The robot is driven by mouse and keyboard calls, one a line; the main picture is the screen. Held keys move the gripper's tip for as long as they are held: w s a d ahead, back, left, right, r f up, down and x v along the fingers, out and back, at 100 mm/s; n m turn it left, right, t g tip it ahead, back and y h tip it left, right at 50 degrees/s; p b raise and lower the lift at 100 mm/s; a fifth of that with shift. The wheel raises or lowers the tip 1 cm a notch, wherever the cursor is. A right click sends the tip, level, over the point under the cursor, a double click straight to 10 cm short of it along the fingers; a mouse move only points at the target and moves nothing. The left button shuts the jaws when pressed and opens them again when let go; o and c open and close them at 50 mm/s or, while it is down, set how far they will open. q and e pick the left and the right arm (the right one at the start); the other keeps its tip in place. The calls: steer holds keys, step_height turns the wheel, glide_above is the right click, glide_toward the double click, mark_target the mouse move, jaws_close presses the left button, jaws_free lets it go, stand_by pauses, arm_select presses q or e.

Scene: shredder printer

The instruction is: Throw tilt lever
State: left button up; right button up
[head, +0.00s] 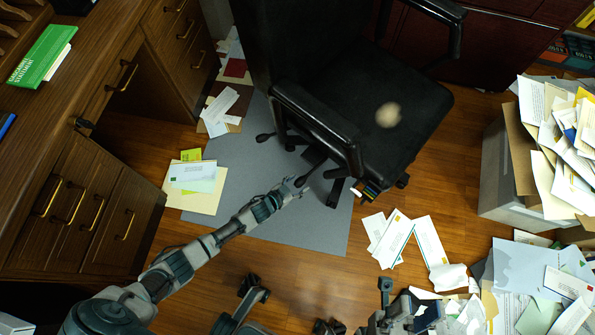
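A black office chair (400,95) stands on a grey floor mat (325,225), its seat marked by a pale worn patch. A dark rod with a rounded tip (265,137) sticks out left under the chair; I cannot tell whether it is the tilt lever or part of the base. Another thin dark bar (308,172) slopes down from under the seat to my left gripper (297,184). My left gripper is at or very near that bar's lower end; contact and finger opening are unclear. My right gripper (386,292) seems to be at the bottom edge, partly cut off.
A wooden desk (105,215) with drawers fills the left side. Papers (195,185) lie on the mat beside it. Loose envelopes (392,240) lie right of the mat. A grey bin (505,180) overflowing with paper stands at the right. Bare floor shows between mat and bin.

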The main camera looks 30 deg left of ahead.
arm_select(q)
steer(key=shift+r, duration=0.1)
steer(key=shift+s, duration=0.1)
steer(key=v, duration=1.1)
steer(key=shift+s, duration=0.3)
steer(key=shift+a+r, duration=0.1)
